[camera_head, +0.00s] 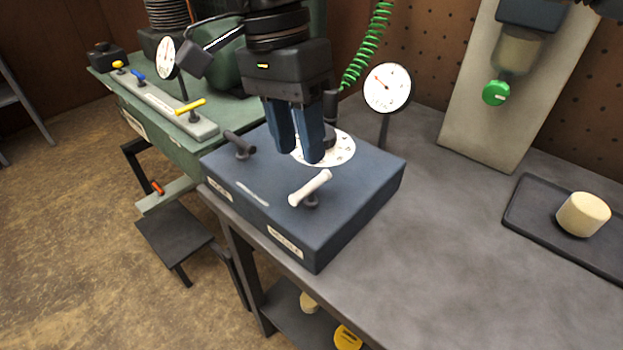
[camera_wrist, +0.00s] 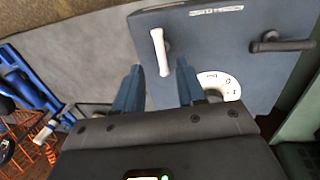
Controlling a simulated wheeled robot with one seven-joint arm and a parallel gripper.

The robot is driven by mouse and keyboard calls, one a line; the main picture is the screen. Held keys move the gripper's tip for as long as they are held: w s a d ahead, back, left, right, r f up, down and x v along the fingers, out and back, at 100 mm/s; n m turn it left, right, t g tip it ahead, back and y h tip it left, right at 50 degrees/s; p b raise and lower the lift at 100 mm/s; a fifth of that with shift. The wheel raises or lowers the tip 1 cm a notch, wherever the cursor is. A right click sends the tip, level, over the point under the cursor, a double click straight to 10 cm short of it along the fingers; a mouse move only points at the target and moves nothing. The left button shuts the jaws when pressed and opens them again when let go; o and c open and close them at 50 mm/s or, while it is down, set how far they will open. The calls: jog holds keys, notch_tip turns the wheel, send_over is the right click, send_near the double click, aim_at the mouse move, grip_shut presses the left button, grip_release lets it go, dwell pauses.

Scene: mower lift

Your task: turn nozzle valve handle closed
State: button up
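The blue valve box (camera_head: 360,185) stands on the grey bench. A white bar handle (camera_head: 311,188) is at its front right, above a label that seems to read "NOZZLE". A dark bar handle (camera_head: 239,144) is at its left. My gripper (camera_head: 297,156) points down over the box, behind the white handle and in front of a white dial (camera_head: 337,148). Its two blue fingers are apart with nothing between them. In the wrist view the white handle (camera_wrist: 158,52) shows beyond the gap between the fingertips, apparently untouched. The dark handle (camera_wrist: 282,44) is at the right there.
A round gauge (camera_head: 387,88) on a post stands behind the box. A green machine (camera_head: 170,140) with yellow and blue handles is at the left. A dark tray (camera_head: 530,208) with a cream cylinder (camera_head: 583,214) lies at the right. The bench between is clear.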

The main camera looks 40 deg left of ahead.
aim_at(306, 187)
jog(key=f, duration=0.4)
jog(key=d+f, duration=0.1)
jog(key=f, duration=0.1)
jog(key=shift+s+d+f, duration=0.1)
jog(key=shift+s+f, duration=0.05)
jog(key=shift+f, duration=0.1)
jog(key=shift+c, duration=0.4)
grip_shut()
